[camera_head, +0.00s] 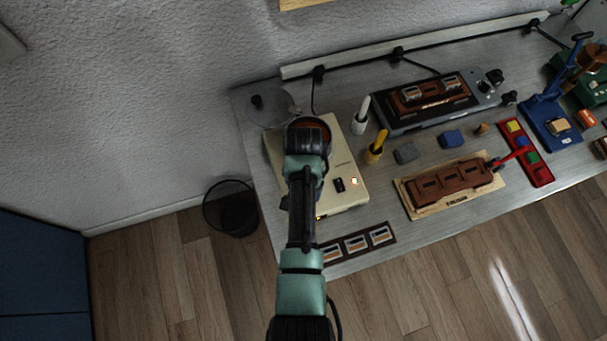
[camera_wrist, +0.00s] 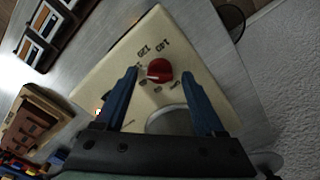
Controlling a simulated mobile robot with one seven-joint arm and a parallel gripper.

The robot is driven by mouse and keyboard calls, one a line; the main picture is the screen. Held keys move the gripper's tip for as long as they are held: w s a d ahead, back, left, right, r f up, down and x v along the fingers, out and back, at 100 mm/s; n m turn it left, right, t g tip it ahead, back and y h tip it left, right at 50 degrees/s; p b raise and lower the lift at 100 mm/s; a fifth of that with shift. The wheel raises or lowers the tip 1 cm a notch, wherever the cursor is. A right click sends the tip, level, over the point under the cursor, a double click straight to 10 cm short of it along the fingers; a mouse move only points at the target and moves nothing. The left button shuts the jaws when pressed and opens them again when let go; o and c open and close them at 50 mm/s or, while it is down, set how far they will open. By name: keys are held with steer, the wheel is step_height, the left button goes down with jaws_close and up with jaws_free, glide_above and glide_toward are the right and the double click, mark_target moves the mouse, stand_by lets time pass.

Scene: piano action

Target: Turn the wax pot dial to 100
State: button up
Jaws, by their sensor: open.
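The wax pot is a cream box (camera_head: 354,196) at the left end of the bench in the head view, with a round pot (camera_head: 322,124) on top, partly covered by my arm. Its cream top also shows in the wrist view (camera_wrist: 120,55). The dial is hidden behind my arm in the head view.
A black switch (camera_head: 340,185) and lit orange lamp (camera_head: 354,181) are on the cream box. A white bottle (camera_head: 360,115) and a yellow bottle (camera_head: 376,148) stand just right of it. A dark strip with framed pieces (camera_head: 357,243) lies at the front edge. A black bin (camera_head: 231,207) is on the floor.

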step_height(320, 180, up, 12)
steer(key=b, duration=0.1)
steer(key=shift+r+b, duration=0.2)
steer(key=shift+b, duration=0.2)
stand_by(0.4)
